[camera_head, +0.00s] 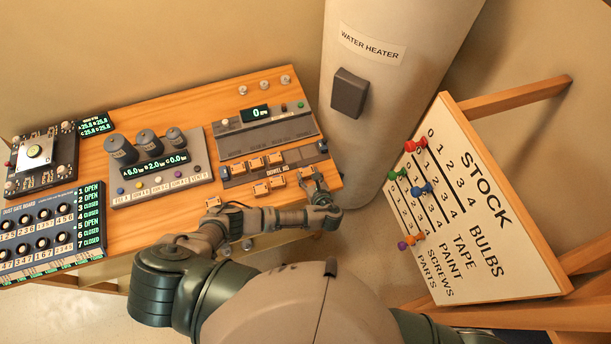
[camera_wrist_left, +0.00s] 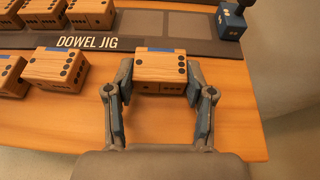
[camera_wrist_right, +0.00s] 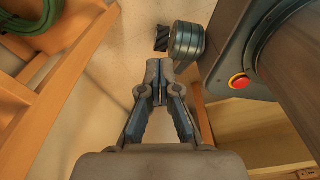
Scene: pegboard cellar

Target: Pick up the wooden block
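A wooden block (camera_wrist_left: 162,66) with dark dots on its faces is at the right end of the front row of blocks, near the table's edge. It also shows in the head view (camera_head: 306,172), partly covered by my fingers. My left gripper (camera_wrist_left: 161,80) has one finger on each side of this block, and both appear to touch it. I cannot tell whether the block is clear of the table. My right gripper (camera_wrist_right: 160,68) is shut and empty in the right wrist view, away from the table.
The dowel jig (camera_head: 282,166) lies behind the block, with several similar blocks in and before it and a blue piece (camera_wrist_left: 231,20) at its right end. Control panels fill the table (camera_head: 195,100) to the left. The water heater (camera_head: 377,120) and stock board (camera_head: 470,215) stand right.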

